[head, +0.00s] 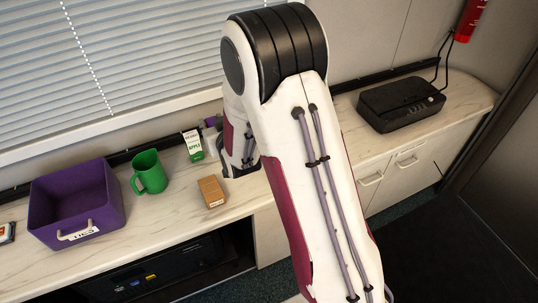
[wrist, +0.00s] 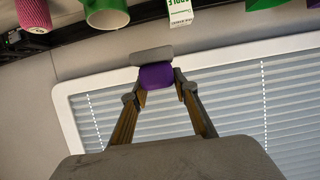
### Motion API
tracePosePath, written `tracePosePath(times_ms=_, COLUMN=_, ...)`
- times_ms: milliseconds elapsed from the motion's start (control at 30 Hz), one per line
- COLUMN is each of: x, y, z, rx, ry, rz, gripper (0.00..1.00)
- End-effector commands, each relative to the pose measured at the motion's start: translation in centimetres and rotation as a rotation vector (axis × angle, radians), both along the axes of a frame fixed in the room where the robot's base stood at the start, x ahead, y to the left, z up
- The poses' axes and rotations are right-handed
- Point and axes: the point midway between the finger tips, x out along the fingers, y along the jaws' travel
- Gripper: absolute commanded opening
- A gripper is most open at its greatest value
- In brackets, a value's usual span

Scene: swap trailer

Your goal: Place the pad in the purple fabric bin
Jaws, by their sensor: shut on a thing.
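The purple fabric bin (head: 107,211) stands open on the counter at the left in the head view, with a white label and handle on its front. My gripper (wrist: 158,88) is in the wrist view, its two fingers closed on a small purple and grey thing, which I take to be the pad (wrist: 156,76). The pad is held off the counter, with the window blinds behind it. In the head view my arm hides most of the gripper, which is to the right of the bin. A small purple patch beside the arm there may be the pad, but I cannot tell.
A green mug (head: 149,172) stands right of the bin. A brown box (head: 211,192) and a green-and-white apple carton (head: 192,146) stand near my arm. A black device (head: 401,104) sits at the right. The window blinds (head: 100,62) rise behind the counter.

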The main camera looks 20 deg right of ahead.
Motion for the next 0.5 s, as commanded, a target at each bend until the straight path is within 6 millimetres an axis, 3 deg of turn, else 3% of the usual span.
tracePosePath(times_ms=267, x=0.0, y=0.0, z=-0.2, rx=0.0, ry=0.001, rz=0.0, gripper=0.09)
tracePosePath(times_ms=500, x=0.0, y=0.0, z=-2.0, rx=0.0, ry=0.004, rz=0.0, gripper=0.09)
